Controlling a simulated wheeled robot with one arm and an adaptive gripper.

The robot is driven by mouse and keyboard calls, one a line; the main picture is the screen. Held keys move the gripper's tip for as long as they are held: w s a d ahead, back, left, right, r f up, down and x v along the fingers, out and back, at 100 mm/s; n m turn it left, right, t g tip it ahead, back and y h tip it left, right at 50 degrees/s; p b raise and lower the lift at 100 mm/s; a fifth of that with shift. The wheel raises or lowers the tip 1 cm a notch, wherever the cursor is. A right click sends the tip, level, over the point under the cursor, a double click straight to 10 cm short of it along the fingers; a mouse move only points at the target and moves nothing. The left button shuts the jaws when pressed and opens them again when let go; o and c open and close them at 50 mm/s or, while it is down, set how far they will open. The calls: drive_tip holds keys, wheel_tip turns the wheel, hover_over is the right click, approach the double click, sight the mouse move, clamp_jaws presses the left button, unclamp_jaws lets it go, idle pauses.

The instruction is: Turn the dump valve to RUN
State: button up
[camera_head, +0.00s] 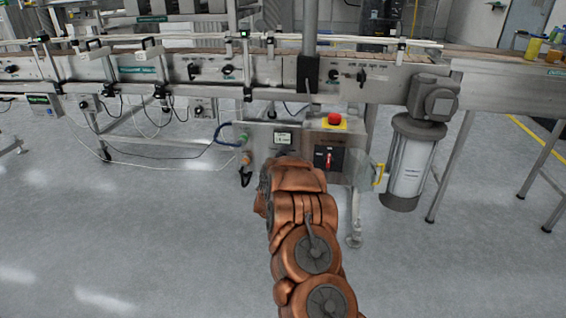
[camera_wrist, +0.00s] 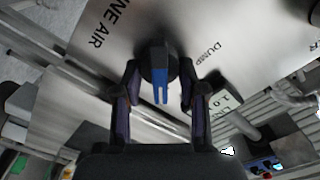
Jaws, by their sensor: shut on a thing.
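The dump valve knob (camera_wrist: 157,62) shows in the wrist view as a round dark hub with a blue two-pronged part pointing down the picture. It sits on a bare metal panel (camera_wrist: 110,35), and the word DUMP is printed to its upper right. My gripper (camera_wrist: 158,72) has one finger on each side of the knob, closed on its sides. In the head view my arm hides the gripper and the valve. No RUN mark is readable.
The head view shows a red emergency button (camera_head: 335,118), a red rotary switch (camera_head: 326,159) and a grey cylinder (camera_head: 411,165) beside my arm. Floor at left is open.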

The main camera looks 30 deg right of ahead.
drive_tip(key=o, duration=1.1)
drive_tip(key=v, duration=1.2)
